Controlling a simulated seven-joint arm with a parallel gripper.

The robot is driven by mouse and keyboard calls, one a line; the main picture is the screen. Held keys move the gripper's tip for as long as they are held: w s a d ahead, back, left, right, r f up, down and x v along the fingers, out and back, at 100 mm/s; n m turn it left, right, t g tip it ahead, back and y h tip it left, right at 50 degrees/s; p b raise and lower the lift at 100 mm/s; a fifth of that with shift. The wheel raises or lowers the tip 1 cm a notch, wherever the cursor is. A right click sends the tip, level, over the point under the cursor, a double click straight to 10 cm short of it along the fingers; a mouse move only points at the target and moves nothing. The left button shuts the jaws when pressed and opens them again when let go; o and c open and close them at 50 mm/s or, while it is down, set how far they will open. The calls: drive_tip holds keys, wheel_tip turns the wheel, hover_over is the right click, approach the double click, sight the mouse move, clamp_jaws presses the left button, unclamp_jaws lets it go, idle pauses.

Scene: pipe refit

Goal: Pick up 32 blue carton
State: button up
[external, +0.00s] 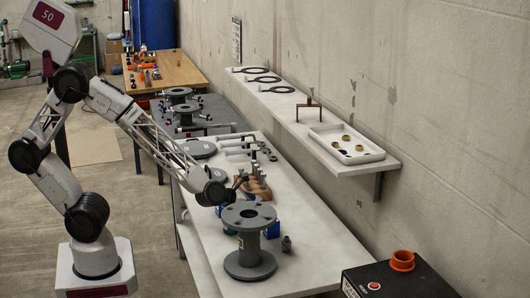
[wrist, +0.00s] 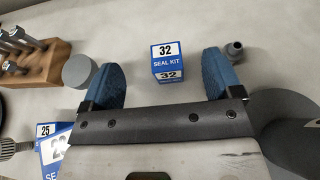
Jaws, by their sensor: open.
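The 32 blue carton (wrist: 167,61) is a small blue and white box marked "32 SEAL KIT". In the wrist view it stands on the table between and just beyond my two blue fingertips, with clear space on both sides. My gripper (wrist: 162,82) is open and empty. In the external view a blue carton (external: 272,229) shows beside the grey flanged pipe piece; its number cannot be read there. My gripper (external: 238,184) is above the table there, behind the flanged piece's top, and its fingers are hard to make out.
The grey flanged pipe piece (external: 249,243) stands close by. A small grey fitting (wrist: 235,48) is right of the carton, a grey round part (wrist: 78,70) left. Cartons marked 25 (wrist: 46,129) lie lower left. A wooden block with bolts (wrist: 38,62) stands upper left.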

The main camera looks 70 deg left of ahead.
drive_tip(key=shift+f, duration=0.15)
approach(271, 228)
drive_tip(key=w+a, duration=0.1)
drive_tip(key=w+a+f, duration=0.2)
drive_tip(key=w, duration=0.1)
drive_tip(key=shift+w, duration=0.1)
drive_tip(key=shift+w+f, duration=0.2)
drive_tip(key=shift+w, duration=0.45)
drive_tip(key=shift+w+a, duration=0.1)
drive_tip(key=shift+x, duration=2.4)
drive_tip(key=c, duration=1)
